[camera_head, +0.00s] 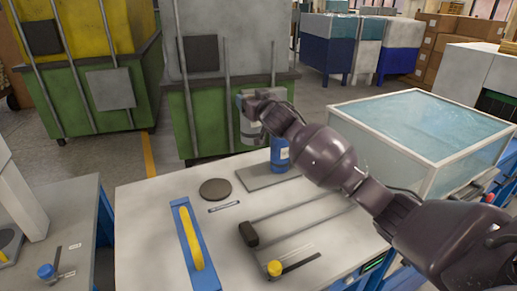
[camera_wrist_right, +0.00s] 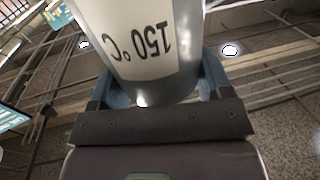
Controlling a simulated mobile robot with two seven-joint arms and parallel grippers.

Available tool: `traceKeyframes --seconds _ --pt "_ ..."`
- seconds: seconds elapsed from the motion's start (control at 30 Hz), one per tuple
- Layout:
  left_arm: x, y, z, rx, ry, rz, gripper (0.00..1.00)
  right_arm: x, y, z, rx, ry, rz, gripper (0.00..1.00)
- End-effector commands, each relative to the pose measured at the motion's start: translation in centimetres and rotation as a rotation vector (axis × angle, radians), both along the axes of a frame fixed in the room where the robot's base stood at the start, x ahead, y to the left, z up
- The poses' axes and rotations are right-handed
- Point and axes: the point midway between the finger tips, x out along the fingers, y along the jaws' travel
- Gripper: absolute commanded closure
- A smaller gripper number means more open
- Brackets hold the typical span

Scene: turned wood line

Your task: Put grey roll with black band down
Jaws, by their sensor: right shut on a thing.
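My right gripper (camera_head: 247,106) is shut on a grey cylinder (camera_head: 250,132), held in the air beyond the far side of the white table (camera_head: 150,215). In the right wrist view, the cylinder (camera_wrist_right: 190,30) sits between the two blue-grey fingers of the gripper (camera_wrist_right: 155,92). It has a pale label reading "150 °C" upside down; I cannot make out a black band. A blue cylinder (camera_head: 280,155) stands upright on a dark grey flat plate (camera_head: 256,178), right of the held cylinder in the picture. My left gripper is not in view.
A dark disc (camera_head: 215,189), a blue tray (camera_head: 182,222) with a yellow bar (camera_head: 191,240), a dark-ended rod tool (camera_head: 249,234) and a yellow-capped item (camera_head: 274,269) lie on the table. A glass-topped box (camera_head: 425,130) stands right; green bins (camera_head: 210,118) stand behind.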

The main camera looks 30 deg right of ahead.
Motion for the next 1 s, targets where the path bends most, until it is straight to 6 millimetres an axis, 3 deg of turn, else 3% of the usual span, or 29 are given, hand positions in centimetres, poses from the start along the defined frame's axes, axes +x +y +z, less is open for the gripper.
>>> traceKeyframes --seconds 0.1,0.4,0.67,0.9,1.0 --pt "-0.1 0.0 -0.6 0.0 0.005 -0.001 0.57 0.0 0.0 -3.0 0.0 0.003 0.0 0.7" --pt "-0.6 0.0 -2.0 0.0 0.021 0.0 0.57 0.0 0.0 -9.0 0.001 0.003 0.0 0.7" --pt "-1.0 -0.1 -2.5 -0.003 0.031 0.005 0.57 0.0 0.0 -10.8 0.001 -0.001 0.0 0.7" --pt "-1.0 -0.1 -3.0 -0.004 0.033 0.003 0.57 0.0 0.0 -14.1 0.001 0.003 -0.001 0.7" --pt "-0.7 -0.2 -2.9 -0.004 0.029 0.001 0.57 0.0 0.0 -14.7 0.001 0.0 0.0 0.7"
